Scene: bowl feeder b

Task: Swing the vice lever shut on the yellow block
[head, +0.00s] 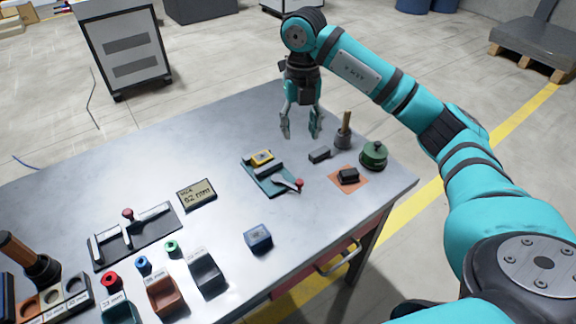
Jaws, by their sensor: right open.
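The vice (264,180) has a teal base and stands on the metal table, right of the middle. The yellow block (261,158) sits at its far end, by a grey jaw. I cannot tell whether the jaw touches the block. My right gripper (301,131) hangs above the far part of the table, fingers down, open and empty, apart from the vice. My left gripper is not in view.
Right of the vice are a dark block (319,155), a brush in a cup (343,134), a green round object (374,155) and a dark block on an orange mat (346,181). A blue box (258,237) stands nearer. Bins and rings fill the lower left.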

